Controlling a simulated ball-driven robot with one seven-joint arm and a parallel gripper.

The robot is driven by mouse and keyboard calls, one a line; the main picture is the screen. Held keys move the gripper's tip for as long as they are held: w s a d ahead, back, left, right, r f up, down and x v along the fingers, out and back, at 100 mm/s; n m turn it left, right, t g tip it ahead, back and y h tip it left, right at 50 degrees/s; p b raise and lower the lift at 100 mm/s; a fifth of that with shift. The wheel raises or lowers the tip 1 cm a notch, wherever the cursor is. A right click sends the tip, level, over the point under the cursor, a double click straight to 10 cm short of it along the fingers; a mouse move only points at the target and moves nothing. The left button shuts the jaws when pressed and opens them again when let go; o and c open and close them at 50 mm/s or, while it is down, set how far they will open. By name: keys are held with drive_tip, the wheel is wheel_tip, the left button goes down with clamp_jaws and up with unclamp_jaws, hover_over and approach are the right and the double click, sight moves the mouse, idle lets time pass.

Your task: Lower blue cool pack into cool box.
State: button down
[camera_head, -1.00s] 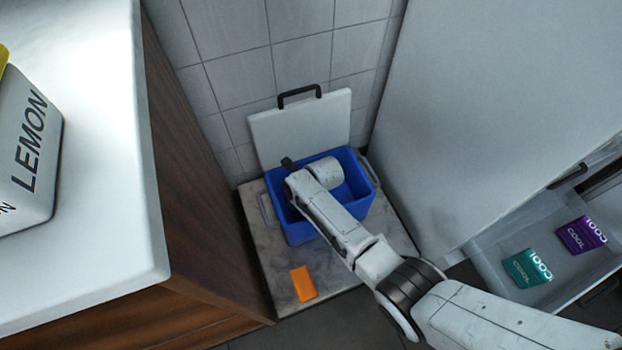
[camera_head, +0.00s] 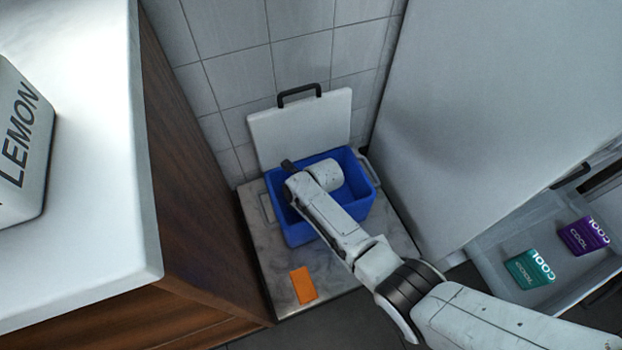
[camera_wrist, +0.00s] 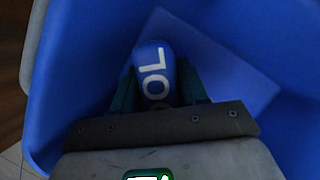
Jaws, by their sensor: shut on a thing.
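The cool box (camera_head: 300,232) is a blue open bin with its white lid (camera_head: 302,128) standing up behind it. It sits on a marble slab in the corner. My arm reaches over the box, and its end points down into it. In the wrist view the blue cool pack (camera_wrist: 155,72), with white letters "OL" showing, is held between the fingers of my gripper (camera_wrist: 157,88). The blue inner walls of the cool box (camera_wrist: 80,60) surround it. The pack and fingertips are hidden in the head view. I cannot tell whether the pack touches the box floor.
An orange block (camera_head: 303,285) lies on the marble slab (camera_head: 345,285) in front of the box. An open drawer (camera_head: 545,290) at the right holds a teal pack (camera_head: 530,268) and a purple pack (camera_head: 583,236). A counter with a LEMON container (camera_head: 22,150) stands at the left.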

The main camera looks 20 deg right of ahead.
drive_tip(key=c, duration=0.5)
unclamp_jaws()
drive_tip(key=p+v, duration=0.7)
drive_tip(key=v, duration=0.3)
drive_tip(key=shift+s+d+r, duration=0.1)
drive_tip(key=shift+s+r, duration=0.05)
drive_tip(key=shift+r, duration=0.2)
